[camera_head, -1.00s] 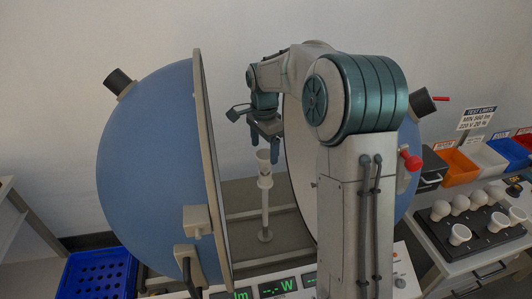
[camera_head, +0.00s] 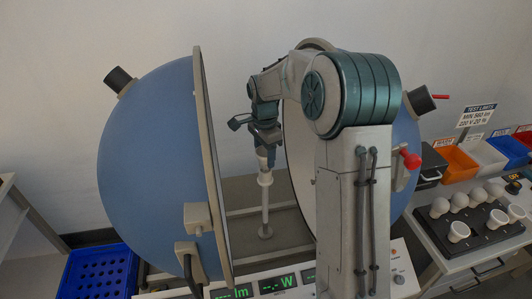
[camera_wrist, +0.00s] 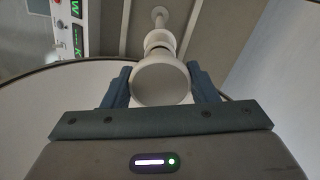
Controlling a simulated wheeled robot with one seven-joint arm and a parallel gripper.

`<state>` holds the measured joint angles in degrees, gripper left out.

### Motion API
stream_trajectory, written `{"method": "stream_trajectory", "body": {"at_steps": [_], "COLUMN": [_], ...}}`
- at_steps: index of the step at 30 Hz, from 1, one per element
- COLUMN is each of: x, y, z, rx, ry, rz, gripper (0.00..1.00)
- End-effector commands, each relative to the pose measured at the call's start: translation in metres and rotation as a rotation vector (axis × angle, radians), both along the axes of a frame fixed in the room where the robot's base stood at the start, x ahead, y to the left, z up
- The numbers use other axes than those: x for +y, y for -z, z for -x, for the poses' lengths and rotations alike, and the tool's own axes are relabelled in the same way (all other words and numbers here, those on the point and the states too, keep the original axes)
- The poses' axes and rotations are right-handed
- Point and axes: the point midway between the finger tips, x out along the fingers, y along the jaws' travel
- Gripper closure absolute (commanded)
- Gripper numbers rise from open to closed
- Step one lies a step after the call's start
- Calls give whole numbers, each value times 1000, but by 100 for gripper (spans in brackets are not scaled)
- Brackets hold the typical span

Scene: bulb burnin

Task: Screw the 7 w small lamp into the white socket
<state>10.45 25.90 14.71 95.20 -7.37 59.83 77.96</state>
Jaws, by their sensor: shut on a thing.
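A small white lamp (camera_head: 262,162) stands upright on the white socket (camera_head: 265,181), at the top of a thin post between two blue half-spheres. My gripper (camera_head: 264,150) reaches down on it from above. In the wrist view my gripper (camera_wrist: 160,72) is shut on the lamp (camera_wrist: 160,85), with one blue finger on each side of its round white face. The socket (camera_wrist: 158,39) shows just beyond, in line with the lamp. The lamp's base is hidden, so I cannot tell how deep it sits. No watt marking is readable.
The left half-sphere (camera_head: 155,165) and right half-sphere (camera_head: 405,150) stand open on both sides of the post. A black tray (camera_head: 475,225) with several white lamps stands at right, before coloured bins (camera_head: 457,160). A blue crate (camera_head: 98,272) is at lower left. The meter (camera_head: 280,284) shows dashes.

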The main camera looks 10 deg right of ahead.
Motion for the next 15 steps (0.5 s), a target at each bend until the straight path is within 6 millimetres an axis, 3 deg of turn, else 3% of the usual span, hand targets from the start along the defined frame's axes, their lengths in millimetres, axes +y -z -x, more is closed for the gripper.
{"method": "stream_trajectory", "body": {"at_steps": [15], "x": [0], "y": [0], "z": [-1], "rx": [0], "ry": [652], "rz": [1], "gripper": [70]}}
